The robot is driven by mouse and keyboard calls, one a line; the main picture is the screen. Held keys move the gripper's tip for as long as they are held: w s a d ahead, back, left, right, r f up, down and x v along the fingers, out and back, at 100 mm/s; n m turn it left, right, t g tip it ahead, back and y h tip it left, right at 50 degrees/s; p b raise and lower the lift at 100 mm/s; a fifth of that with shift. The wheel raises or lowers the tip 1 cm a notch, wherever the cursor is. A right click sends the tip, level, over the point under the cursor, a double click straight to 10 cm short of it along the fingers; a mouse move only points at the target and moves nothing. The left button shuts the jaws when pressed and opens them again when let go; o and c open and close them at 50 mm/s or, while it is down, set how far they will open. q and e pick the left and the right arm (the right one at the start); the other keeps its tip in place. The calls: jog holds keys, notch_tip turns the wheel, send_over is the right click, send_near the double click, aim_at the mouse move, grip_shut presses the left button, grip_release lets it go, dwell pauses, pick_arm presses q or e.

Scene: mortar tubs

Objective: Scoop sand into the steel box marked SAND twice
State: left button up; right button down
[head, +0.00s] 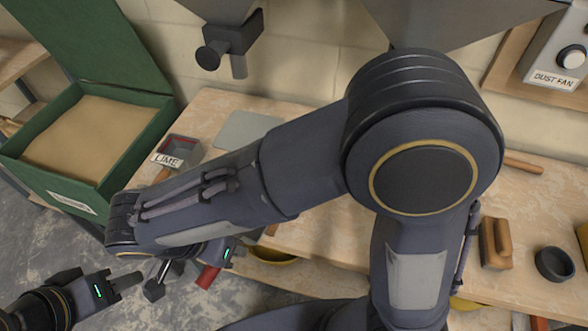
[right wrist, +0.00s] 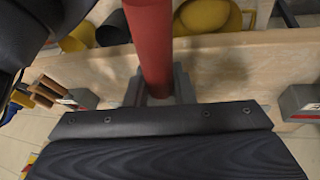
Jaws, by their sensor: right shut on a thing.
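The green bin (head: 160,128) at the left of the head view has its lid up and holds tan sand (head: 88,140). My right arm crosses the middle of the head view. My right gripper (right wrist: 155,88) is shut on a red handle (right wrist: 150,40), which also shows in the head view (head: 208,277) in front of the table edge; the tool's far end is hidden. A steel box marked LIME (head: 178,150) stands on the table's left end. No box with a readable SAND mark shows. My left gripper (head: 132,282) is at the lower left, its jaw opening unclear.
The pale table (head: 520,200) runs behind my arm. On its right are a tan-handled block (head: 496,243) and a dark round cup (head: 554,263). A grey plate (head: 246,130) lies near LIME. Part of another steel box (right wrist: 302,103) shows in the right wrist view. Hoppers hang above.

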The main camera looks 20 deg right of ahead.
jog(key=shift+w+a+m, duration=0.4)
jog(key=shift+w+a, duration=0.1)
jog(key=shift+w, duration=0.05)
jog(key=shift+w+d+r+g+y+p, duration=0.7)
jog(key=shift+w+d+r+p, duration=0.2)
jog(key=shift+d+r+p, duration=0.25)
jog(key=shift+w+d+r+g+y+p, duration=0.65)
jog(key=shift+w+d+r+p, duration=0.25)
jog(key=shift+r, duration=0.35)
jog(key=w+d+r+n+g+y+p, duration=0.1)
jog(key=w+d+r+g+y+p, duration=0.2)
jog(key=w+d+r+y+p, duration=0.1)
jog(key=w+d+r+p, duration=0.1)
jog(key=w+d+p, duration=0.1)
jog(key=d+p, duration=0.1)
jog(key=shift+g, duration=0.35)
jog(key=shift+y, duration=0.25)
dwell(0.4)
